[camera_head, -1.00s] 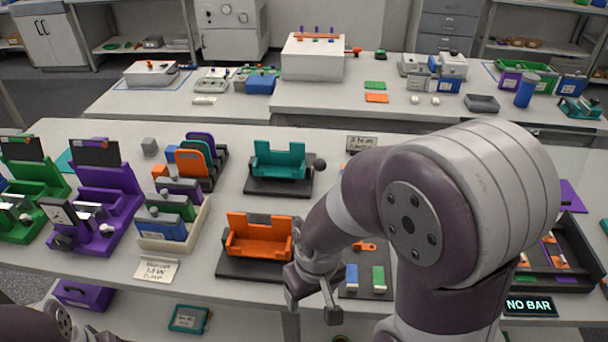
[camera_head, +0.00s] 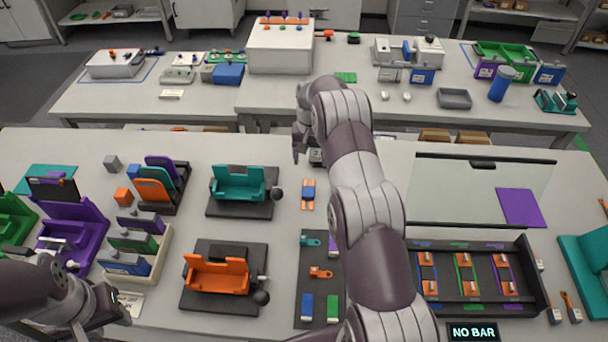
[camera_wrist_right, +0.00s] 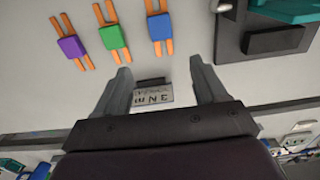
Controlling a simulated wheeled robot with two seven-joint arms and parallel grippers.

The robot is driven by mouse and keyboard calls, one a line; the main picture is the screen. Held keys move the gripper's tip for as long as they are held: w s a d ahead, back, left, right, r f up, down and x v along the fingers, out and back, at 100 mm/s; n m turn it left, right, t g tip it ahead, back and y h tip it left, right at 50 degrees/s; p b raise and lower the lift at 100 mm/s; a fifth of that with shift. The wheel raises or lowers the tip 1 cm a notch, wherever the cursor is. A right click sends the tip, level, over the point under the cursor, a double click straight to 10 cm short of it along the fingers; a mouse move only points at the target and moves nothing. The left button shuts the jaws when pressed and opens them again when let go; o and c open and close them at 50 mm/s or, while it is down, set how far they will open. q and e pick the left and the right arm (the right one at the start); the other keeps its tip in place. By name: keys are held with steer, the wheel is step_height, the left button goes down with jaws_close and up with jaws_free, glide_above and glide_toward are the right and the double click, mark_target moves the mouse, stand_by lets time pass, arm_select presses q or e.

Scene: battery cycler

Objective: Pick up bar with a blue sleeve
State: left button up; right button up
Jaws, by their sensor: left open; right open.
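A bar with a blue sleeve (camera_head: 308,193) lies on the white table to the right of the teal fixture, its orange ends showing. In the right wrist view the blue-sleeved bar (camera_wrist_right: 160,27) lies beside a green-sleeved bar (camera_wrist_right: 112,37) and a purple-sleeved bar (camera_wrist_right: 71,47). In the head view my right arm hides those two.
A teal fixture (camera_head: 238,184) and an orange fixture (camera_head: 219,275) stand left of the bar. A dark tray (camera_head: 318,262) with blue and green blocks lies nearer.

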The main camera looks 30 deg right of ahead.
mark_target(308, 191)
steer(key=f+b, duration=0.1)
steer(key=s+f+b, duration=0.1)
steer(key=s+a+f+b, duration=0.1)
steer(key=b, duration=0.1)
steer(key=shift+f, duration=0.3)
steer(key=f+b, duration=0.1)
steer(key=w+f+b, duration=0.1)
steer(key=f, duration=0.1)
steer(key=shift+a+f, duration=0.2)
steer(key=f+p, duration=0.1)
steer(key=f, duration=0.1)
steer(key=f+p, duration=0.1)
steer(key=shift+s+d+f, duration=0.15)
steer(key=shift+s+f, duration=0.05)
steer(key=shift+f, duration=0.15)
steer(key=shift+s+f, duration=0.2)
steer(key=shift+f, duration=0.25)
steer(key=shift+w+f, duration=0.2)
steer(key=shift+c, duration=0.6)
steer(key=c, duration=1.1)
arm_select(q)
steer(key=f, duration=0.3)
steer(key=s+a+f, duration=0.1)
steer(key=shift+f, duration=0.2)
arm_select(e)
steer(key=shift+r, duration=0.1)
arm_select(q)
steer(key=shift+f, duration=0.15)
arm_select(e)
steer(key=shift+r, duration=0.1)
